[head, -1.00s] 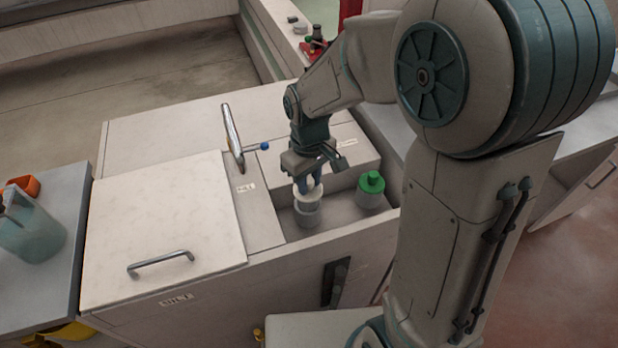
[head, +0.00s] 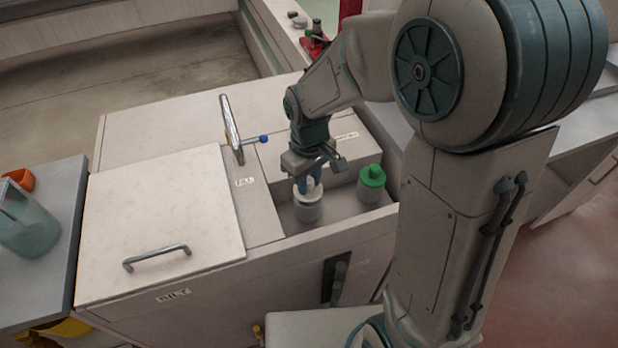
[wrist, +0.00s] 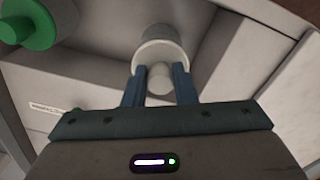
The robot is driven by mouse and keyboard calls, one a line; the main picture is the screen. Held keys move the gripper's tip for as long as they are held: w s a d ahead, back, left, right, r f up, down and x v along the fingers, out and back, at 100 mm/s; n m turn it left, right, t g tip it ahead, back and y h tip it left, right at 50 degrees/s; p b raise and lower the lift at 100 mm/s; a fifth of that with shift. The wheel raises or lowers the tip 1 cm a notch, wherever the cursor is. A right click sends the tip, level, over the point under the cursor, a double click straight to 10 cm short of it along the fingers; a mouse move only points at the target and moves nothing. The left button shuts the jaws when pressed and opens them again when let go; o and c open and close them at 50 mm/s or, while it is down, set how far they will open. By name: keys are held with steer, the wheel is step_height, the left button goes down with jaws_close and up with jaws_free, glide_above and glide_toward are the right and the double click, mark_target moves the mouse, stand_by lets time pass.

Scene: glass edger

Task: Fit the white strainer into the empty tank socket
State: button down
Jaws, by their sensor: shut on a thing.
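The white strainer (wrist: 160,54) is between the blue fingers of my gripper (wrist: 160,84), which are shut on its central knob. In the head view, my gripper (head: 308,186) points down over the grey cylindrical tank socket (head: 308,210). The strainer's white rim (head: 297,193) is at the socket's top, and its lower part is hidden. I cannot tell from these views whether it is fully seated. A second socket with a green cap (head: 372,176) stands to the right, and the green cap (wrist: 35,25) also shows in the wrist view.
The sockets stand in a recess of the white cabinet (head: 170,205). A metal lever with a blue knob (head: 263,139) rises behind and left of my gripper. A lid with a handle (head: 157,257) lies left. A clear jug (head: 28,225) stands on the left counter.

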steer(key=shift+f+b, duration=0.85)
steer(key=shift+f, duration=0.35)
steer(key=c, duration=1.1)
jaws_free()
steer(key=shift+r, duration=0.15)
step_height(320, 180, up, 14)
steer(key=p, duration=0.1)
steer(key=shift+f, duration=0.2)
steer(key=s+d+r+m+t+p, duration=0.2)
steer(key=s+d+m+p, duration=0.2)
steer(key=s+d+m, duration=0.3)
steer(key=s+d, duration=0.4)
steer(key=shift+s+d+m+t, duration=0.35)
steer(key=shift+s+m+t, duration=0.05)
